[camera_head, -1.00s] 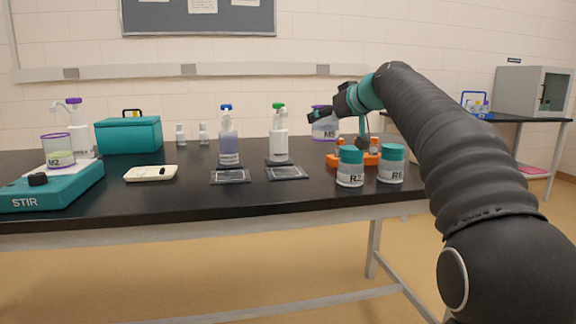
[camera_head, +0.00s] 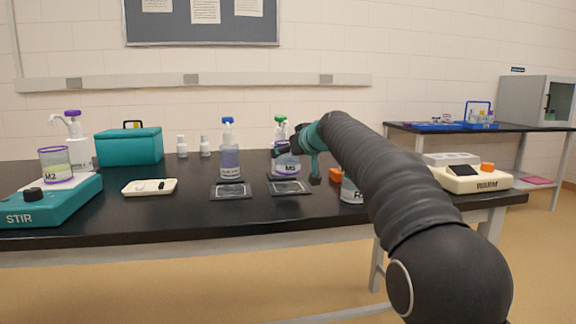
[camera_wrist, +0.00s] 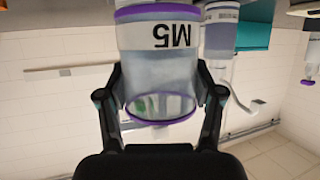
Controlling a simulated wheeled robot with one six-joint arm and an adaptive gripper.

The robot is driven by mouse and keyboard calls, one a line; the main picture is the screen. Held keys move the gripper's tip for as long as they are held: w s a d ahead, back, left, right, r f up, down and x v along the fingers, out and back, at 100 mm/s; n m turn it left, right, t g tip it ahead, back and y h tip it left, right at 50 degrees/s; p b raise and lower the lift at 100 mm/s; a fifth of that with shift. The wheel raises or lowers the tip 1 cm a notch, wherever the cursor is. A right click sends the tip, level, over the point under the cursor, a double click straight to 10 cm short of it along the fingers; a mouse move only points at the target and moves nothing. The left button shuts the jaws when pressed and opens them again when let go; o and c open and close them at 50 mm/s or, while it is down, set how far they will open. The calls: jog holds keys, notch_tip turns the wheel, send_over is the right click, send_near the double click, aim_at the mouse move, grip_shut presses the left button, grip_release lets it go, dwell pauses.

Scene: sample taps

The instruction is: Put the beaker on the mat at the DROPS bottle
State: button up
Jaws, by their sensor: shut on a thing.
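My gripper (camera_wrist: 161,98) is shut on a clear beaker with a purple rim, marked M5 (camera_wrist: 158,60). In the head view the beaker (camera_head: 287,167) is upright at the back edge of the right dark mat (camera_head: 289,188), in front of a green-capped bottle (camera_head: 280,120). Whether its base clears the mat or bench cannot be told. A blue-capped bottle (camera_head: 229,158) with bluish liquid stands behind the left dark mat (camera_head: 230,191). Both mats look bare. I cannot read DROPS on either bottle; the beaker and gripper hide much of the green-capped one.
A teal STIR plate (camera_head: 50,203) bears beaker M2 (camera_head: 56,164) at the left. A white scale-like device (camera_head: 150,187) lies between it and the mats. A jar (camera_head: 351,189) and an orange rack (camera_head: 335,175) are partly hidden by my arm. A WARM device (camera_head: 470,180) sits at right.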

aim_at(288, 165)
jog(key=shift+f+b, duration=0.4)
jog(key=shift+f, duration=1.6)
jog(key=shift+f, duration=0.2)
jog(key=o, duration=1.3)
jog(key=shift+o, duration=0.2)
jog(key=shift+r, duration=0.2)
jog(key=b+v, duration=0.2)
jog(key=v, duration=0.9)
jog(key=shift+s+d+r, duration=0.15)
jog(key=shift+s+d, duration=0.05)
jog(key=shift+s, duration=0.15)
